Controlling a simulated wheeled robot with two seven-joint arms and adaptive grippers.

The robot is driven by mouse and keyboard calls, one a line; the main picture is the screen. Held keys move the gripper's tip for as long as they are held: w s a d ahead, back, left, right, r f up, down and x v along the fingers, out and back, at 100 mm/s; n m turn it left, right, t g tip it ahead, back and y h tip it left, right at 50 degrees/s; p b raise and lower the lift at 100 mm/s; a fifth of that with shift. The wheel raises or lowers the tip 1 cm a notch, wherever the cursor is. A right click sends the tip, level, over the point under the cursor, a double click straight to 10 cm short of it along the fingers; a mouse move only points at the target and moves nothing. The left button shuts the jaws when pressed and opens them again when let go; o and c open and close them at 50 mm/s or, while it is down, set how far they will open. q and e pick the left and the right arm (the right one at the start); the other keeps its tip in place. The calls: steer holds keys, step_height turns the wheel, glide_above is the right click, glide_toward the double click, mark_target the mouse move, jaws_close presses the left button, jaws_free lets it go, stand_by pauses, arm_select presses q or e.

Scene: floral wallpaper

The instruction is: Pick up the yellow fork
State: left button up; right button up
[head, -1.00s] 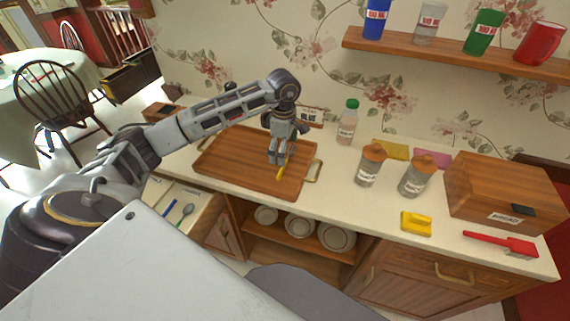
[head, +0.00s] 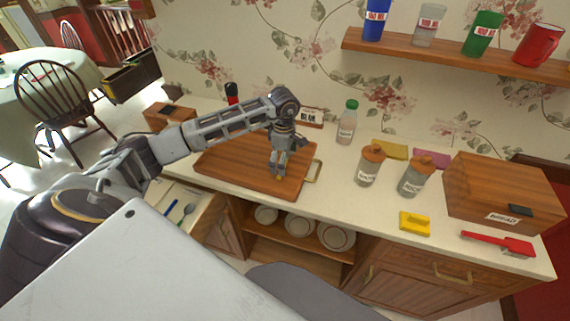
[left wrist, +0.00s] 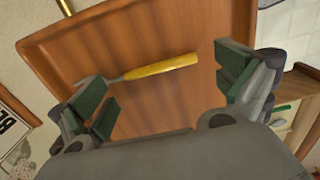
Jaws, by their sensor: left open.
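The yellow fork (left wrist: 160,68) lies on the brown wooden tray (left wrist: 75,45) in the left wrist view. It has a yellow handle and a grey metal end pointing left. My left gripper (left wrist: 168,88) is open above the tray, its fingers spread wide with the fork between them and nothing held. In the head view my left gripper (head: 277,172) points down over the right part of the tray (head: 225,165), and the fork is hidden there. My right gripper is in neither view.
Right of the tray stand a bottle with a green cap (head: 347,122), two shakers with orange tops (head: 368,167), a yellow sponge (head: 414,223), a red brush (head: 498,243) and a wooden box (head: 490,190). An open drawer (head: 190,205) is at the front left.

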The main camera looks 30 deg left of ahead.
arm_select(q)
steer(key=shift+f+p, duration=0.35)
steer(key=shift+f, duration=1.4)
steer(key=c, duration=0.8)
